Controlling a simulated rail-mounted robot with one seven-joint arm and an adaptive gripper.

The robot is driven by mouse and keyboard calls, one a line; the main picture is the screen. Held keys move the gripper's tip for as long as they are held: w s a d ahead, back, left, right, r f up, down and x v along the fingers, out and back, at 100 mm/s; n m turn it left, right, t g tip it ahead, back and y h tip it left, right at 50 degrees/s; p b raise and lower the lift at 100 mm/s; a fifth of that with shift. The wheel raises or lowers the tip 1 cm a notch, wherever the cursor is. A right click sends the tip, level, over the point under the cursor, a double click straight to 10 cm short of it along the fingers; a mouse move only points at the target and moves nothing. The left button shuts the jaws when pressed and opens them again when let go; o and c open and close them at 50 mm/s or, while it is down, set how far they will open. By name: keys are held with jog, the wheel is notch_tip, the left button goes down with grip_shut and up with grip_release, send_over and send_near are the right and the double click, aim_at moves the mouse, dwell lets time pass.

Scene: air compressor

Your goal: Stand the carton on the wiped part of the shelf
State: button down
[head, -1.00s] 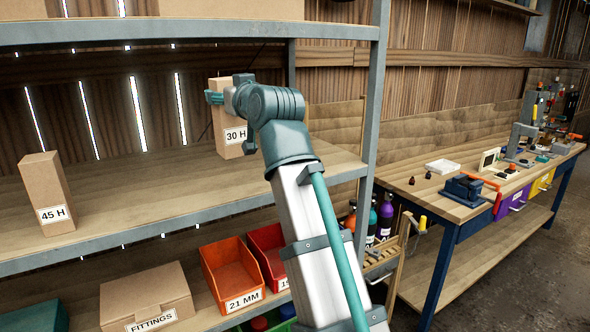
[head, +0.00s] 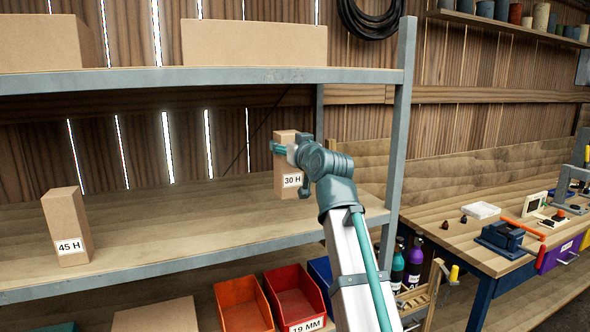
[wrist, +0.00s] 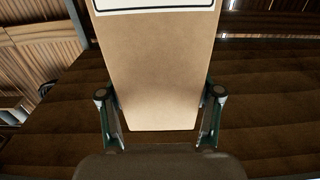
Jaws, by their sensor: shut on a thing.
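A tall brown carton (head: 286,178) labelled 30 H is upright over the right part of the middle shelf (head: 190,215), near its back. My gripper (head: 280,148) is shut on the upper part of this carton. In the wrist view the carton (wrist: 160,70) fills the space between the two fingers, with its label at the top edge. I cannot tell whether its base touches the shelf. A similar carton (head: 68,227) labelled 45 H stands at the shelf's left. I cannot make out which part of the shelf is wiped.
A shelf post (head: 395,130) stands to the right of my gripper. The upper shelf (head: 170,78) carries large boxes (head: 253,43). The shelf between the two cartons is bare. A workbench (head: 455,225) with tools is at the right.

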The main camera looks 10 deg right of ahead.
jog(key=w+f, duration=0.1)
jog(key=w+d+f+p, duration=0.1)
jog(key=f, duration=0.1)
jog(key=w+d+f, duration=0.1)
jog(key=f, duration=0.1)
jog(key=shift+w+d+f, duration=0.15)
jog(key=shift+w+d, duration=0.05)
jog(key=shift+w+f+p, duration=0.1)
jog(key=shift+f+p, duration=0.4)
jog(key=shift+f, duration=1.15)
jog(key=shift+f, duration=0.15)
jog(key=shift+c, duration=1.1)
grip_release()
jog(key=b+v, duration=0.3)
jog(key=v, duration=0.9)
